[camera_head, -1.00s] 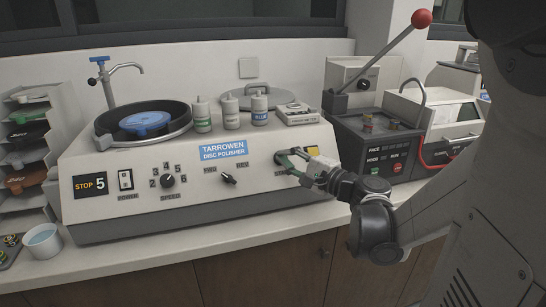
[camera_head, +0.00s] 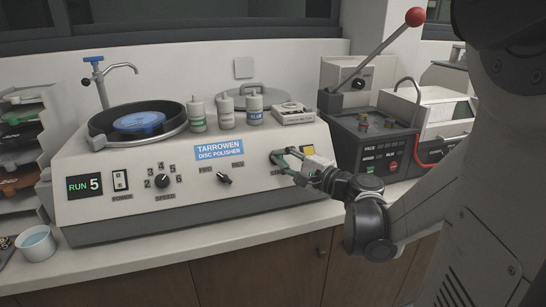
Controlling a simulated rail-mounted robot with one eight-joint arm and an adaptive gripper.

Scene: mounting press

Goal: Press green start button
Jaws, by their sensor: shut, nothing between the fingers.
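The disc polisher (camera_head: 110,215) stands on the counter with its sloped front panel facing me. Its display (camera_head: 85,186) at the left reads RUN 5 in green. My gripper (camera_head: 281,158) is shut and empty, with its fingertips at the right part of the panel, over the start label. The green start button is hidden behind the fingers, so I cannot see whether they touch it. A yellow square (camera_head: 308,150) shows just right of the fingers.
The panel also has a power switch (camera_head: 120,180), a speed knob (camera_head: 162,181) and a FWD/REV knob (camera_head: 224,179). Several bottles stand on top beside the blue disc (camera_head: 140,121). A dark press with a red-balled lever (camera_head: 415,17) stands at the right, near my arm.

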